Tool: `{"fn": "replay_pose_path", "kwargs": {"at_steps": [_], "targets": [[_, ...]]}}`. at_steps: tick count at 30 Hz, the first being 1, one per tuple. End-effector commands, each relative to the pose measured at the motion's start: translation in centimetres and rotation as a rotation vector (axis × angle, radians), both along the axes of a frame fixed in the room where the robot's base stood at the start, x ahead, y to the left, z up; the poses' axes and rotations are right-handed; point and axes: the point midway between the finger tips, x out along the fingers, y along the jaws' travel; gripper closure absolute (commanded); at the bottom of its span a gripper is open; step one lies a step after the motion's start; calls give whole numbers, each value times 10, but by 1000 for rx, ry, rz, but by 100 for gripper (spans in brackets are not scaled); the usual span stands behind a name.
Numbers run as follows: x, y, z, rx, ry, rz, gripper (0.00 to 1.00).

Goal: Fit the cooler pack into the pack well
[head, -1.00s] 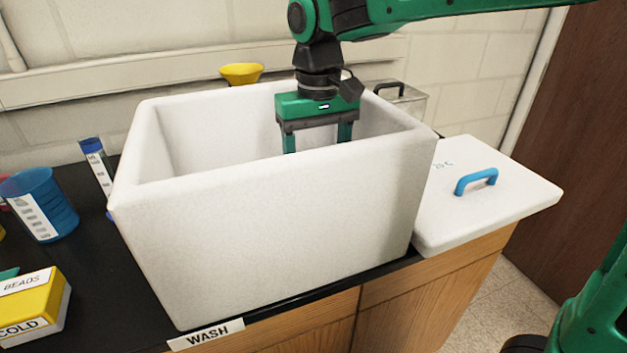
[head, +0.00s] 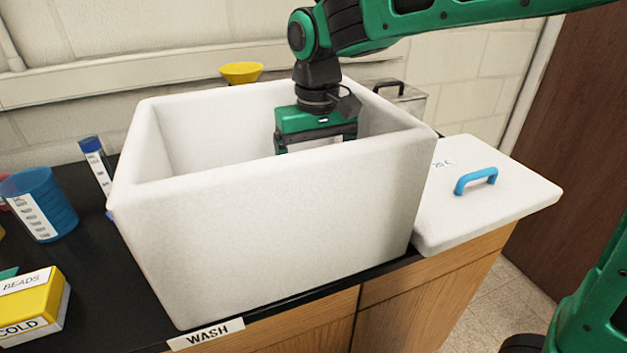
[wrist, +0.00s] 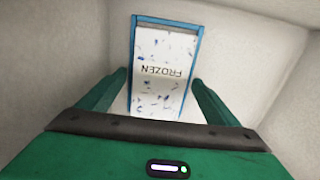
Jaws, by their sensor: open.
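A white pack with blue flecks and the word FROZEN (wrist: 158,72) shows inside the white cooler box in the wrist view. Blue edging (wrist: 194,48) runs along its top and sides, with a dark grey strip at the top; I cannot tell whether this edging is the pack well's. My gripper (wrist: 160,82) is open, with one finger on each side of the pack's lower part; contact cannot be told. In the head view my gripper (head: 316,124) is down inside the cooler (head: 270,215), its fingers hidden behind the front wall. The pack is hidden there too.
The cooler's thick walls surround my gripper. A white lid (head: 490,205) with a blue handle lies to the right. A blue beaker (head: 45,205), a tube (head: 97,165) and a yellow box (head: 35,305) stand left. A yellow funnel (head: 240,73) and metal container (head: 408,103) are behind.

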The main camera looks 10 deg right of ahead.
Motion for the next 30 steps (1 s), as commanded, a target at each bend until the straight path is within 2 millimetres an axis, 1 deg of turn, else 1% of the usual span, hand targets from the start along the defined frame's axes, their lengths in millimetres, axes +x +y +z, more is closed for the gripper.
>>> {"fn": "replay_pose_path", "kwargs": {"at_steps": [5,12,18,24,30], "targets": [[1,0,24,3,-4,-1,15],[1,0,73,3,-4,0,15],[1,0,103,2,-2,-1,15],[0,0,117,2,0,0,15],[0,0,118,1,-1,0,15]]}}
